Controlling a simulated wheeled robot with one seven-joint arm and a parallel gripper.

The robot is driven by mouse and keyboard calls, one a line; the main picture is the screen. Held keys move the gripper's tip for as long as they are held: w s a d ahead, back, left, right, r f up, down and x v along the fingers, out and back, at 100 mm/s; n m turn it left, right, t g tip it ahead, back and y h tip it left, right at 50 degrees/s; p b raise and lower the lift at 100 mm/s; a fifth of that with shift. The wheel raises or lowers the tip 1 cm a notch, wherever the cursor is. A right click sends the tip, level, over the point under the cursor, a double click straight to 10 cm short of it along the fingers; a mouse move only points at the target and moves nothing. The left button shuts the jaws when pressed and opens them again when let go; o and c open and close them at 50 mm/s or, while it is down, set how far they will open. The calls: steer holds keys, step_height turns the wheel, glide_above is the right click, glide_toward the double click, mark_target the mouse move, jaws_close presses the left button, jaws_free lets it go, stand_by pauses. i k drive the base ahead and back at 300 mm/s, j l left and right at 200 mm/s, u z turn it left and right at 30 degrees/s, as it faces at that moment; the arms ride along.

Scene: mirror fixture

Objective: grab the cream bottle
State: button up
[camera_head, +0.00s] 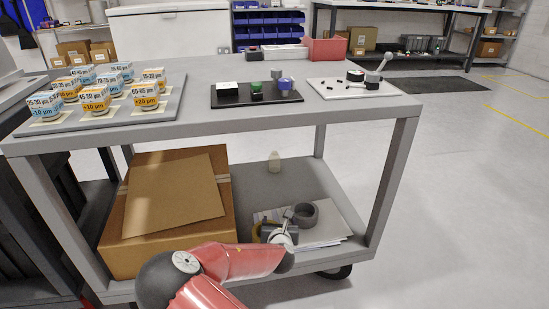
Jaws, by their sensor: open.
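My red arm reaches in from the bottom of the picture. My gripper (284,229) seems to be at its end, over the papers near the shelf's front edge. It is small and hard to make out against the things there.
A cardboard box (119,235) fills the shelf's left side. A grey ring (305,215) and a yellow roll lie on white papers (331,231) at front right.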

mark_target(273, 159)
steer(key=i, duration=1.15)
